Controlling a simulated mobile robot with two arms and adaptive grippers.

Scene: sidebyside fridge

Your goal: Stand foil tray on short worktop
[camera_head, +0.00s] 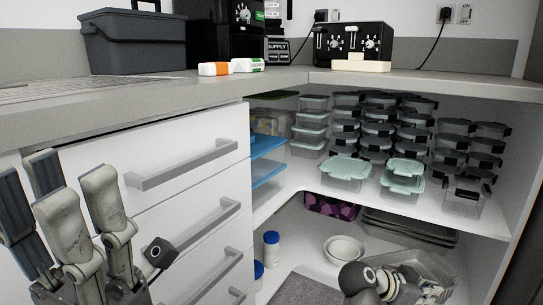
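A silvery, open tray (437,267), which looks like the foil tray, sits low in the corner cupboard at the bottom right. My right gripper (392,284) is at its left side, partly cut off by the bottom edge. Its fingertips are hard to make out, so I cannot tell whether it grips the tray. The short worktop (440,84) runs above the cupboard at the right. My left gripper (48,180) points upward in front of the drawers at the left, its fingers apart and nothing seen between them.
A black toaster (352,42) and a cream block (352,66) stand at the worktop corner. Bare worktop lies to their right. Lidded containers (346,168) crowd the upper shelf. A white bowl (344,249) and dark trays (410,228) are below. Drawer handles (180,165) stick out at the left.

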